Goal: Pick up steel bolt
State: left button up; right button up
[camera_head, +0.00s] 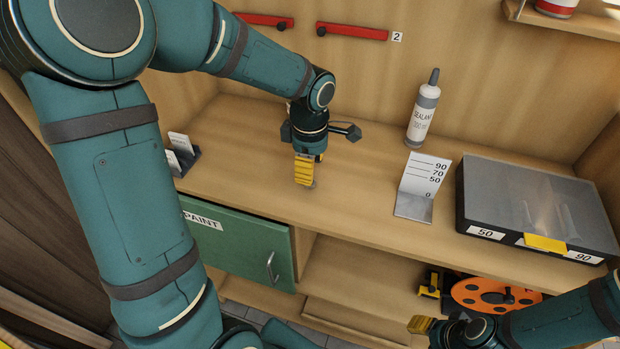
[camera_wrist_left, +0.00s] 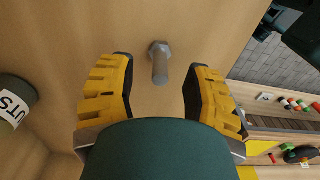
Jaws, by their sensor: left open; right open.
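The steel bolt (camera_wrist_left: 160,62) shows in the left wrist view, a grey hex-headed bolt on the wooden bench top. It lies between and just beyond the two yellow fingertips of my left gripper (camera_wrist_left: 160,80), which is open and does not visibly touch it. In the head view my left gripper (camera_head: 305,172) points down over the bench, and its fingers mostly hide the bolt. My right gripper (camera_head: 427,305) is open and empty at the lower right, in front of the lower shelf.
A sealant tube (camera_head: 423,110), a marked angled plate (camera_head: 424,180) and a grey-lidded case (camera_head: 535,205) stand to the right. A green PAINT door (camera_head: 237,245) and an orange reel (camera_head: 492,295) are below. A labelled can (camera_wrist_left: 16,98) is at left in the wrist view.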

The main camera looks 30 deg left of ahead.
pick_arm(q)
jog(key=shift+f, duration=0.1)
grip_shut()
